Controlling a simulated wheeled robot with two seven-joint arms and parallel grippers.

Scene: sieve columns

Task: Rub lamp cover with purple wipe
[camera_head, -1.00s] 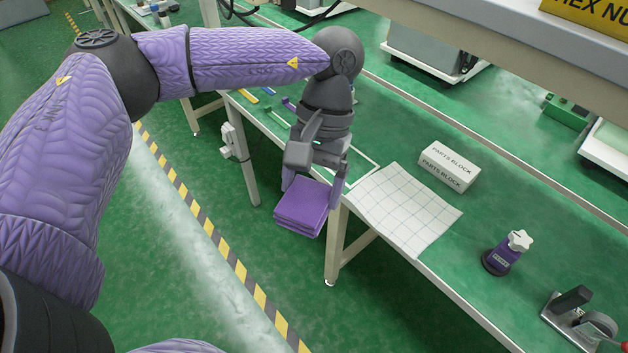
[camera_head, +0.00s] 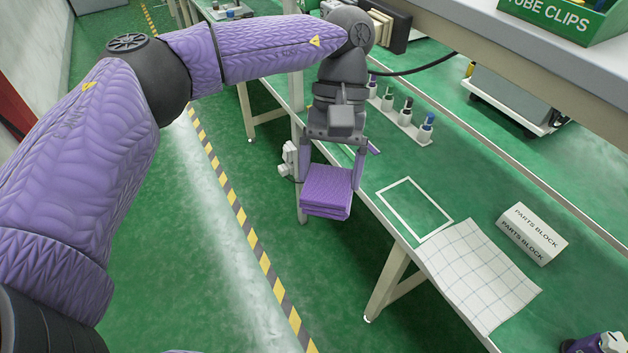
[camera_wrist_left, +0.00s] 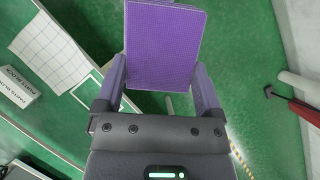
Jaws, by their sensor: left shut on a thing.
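The purple wipe (camera_head: 326,190) is a folded, layered pad. It is held between the fingers of my left gripper (camera_head: 331,176), over the floor just off the front edge of the bench. It also shows in the left wrist view (camera_wrist_left: 163,45), flat between the two purple fingers (camera_wrist_left: 161,85). The left gripper is shut on it. I cannot make out a lamp cover for certain in these frames.
The green bench (camera_head: 470,205) carries a white outlined rectangle (camera_head: 415,209), a white gridded sheet (camera_head: 480,275), a parts block box (camera_head: 532,233) and a rack of several small bottles (camera_head: 400,118). A purple item (camera_head: 597,343) stands at the bottom right. Striped tape marks the floor.

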